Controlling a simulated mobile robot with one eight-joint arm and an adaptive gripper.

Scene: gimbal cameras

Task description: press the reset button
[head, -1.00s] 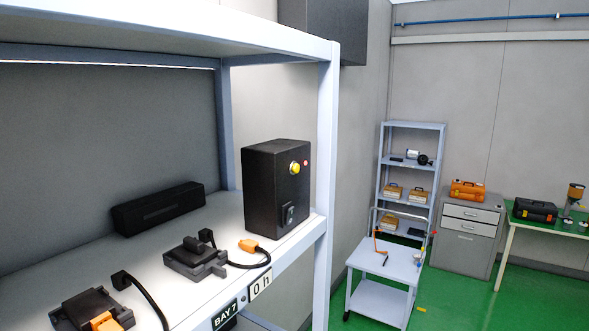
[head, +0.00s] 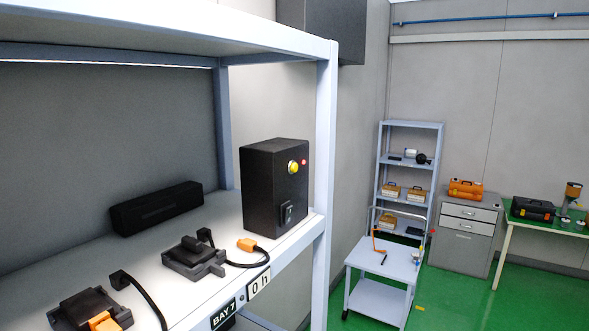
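A black box (head: 268,190) stands upright at the right end of the white shelf in the head view. On its front face is a round yellow button (head: 293,167), with a small red light or button (head: 304,162) to its upper right. A dark rocker-like switch (head: 287,213) sits lower on the same face. No label naming the reset button is readable. My gripper does not show in this view, and nothing touches the box.
Dark cradles (head: 195,257) with black cables and orange plugs (head: 247,244) lie left of the box. A long black case (head: 157,208) lies behind them. The shelf's upright post (head: 325,180) stands just right of the box. A trolley (head: 385,262) stands on the green floor beyond.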

